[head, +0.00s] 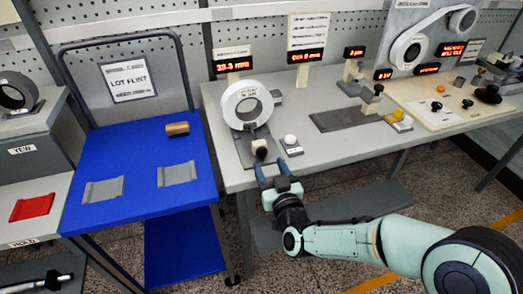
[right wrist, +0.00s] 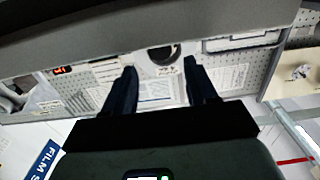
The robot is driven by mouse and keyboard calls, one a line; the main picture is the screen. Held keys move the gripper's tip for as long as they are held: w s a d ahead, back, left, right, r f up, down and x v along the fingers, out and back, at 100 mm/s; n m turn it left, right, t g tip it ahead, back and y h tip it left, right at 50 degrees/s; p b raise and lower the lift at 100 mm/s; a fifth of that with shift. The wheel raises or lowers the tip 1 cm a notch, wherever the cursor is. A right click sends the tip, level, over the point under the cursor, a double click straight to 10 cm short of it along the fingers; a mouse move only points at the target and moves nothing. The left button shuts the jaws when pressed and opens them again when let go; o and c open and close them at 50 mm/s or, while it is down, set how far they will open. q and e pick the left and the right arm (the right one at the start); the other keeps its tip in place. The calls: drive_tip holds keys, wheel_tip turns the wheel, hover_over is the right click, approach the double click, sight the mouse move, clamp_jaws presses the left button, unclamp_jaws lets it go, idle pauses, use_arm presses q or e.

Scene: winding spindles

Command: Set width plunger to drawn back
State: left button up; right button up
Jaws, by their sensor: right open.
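The plunger appears to be the small dark knob with a pale collar (head: 260,148) at the front of the white ring gauge (head: 229,103), near the front edge of the grey bench. Whether it is drawn back cannot be told at this size. My right gripper (head: 272,168) is open and empty at the bench's front edge, just below and in front of the knob. Its two fingers also show apart in the right wrist view (right wrist: 158,82), with nothing between them. My left gripper is not in view.
A white button on a small base (head: 291,141) stands right of the knob. A red-lit display (head: 232,62) stands behind the ring. A blue cart (head: 135,185) with grey pads and a brown block (head: 177,129) is at the left. A dark grey slab (head: 345,117) lies further right.

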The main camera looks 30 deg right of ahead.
sight(262, 153)
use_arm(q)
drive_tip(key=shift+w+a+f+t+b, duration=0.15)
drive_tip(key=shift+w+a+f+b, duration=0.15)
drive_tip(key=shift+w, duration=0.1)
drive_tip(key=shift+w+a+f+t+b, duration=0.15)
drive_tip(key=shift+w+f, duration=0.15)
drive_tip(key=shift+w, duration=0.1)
use_arm(e)
drive_tip(key=x, duration=0.7)
drive_tip(key=shift+w, duration=0.15)
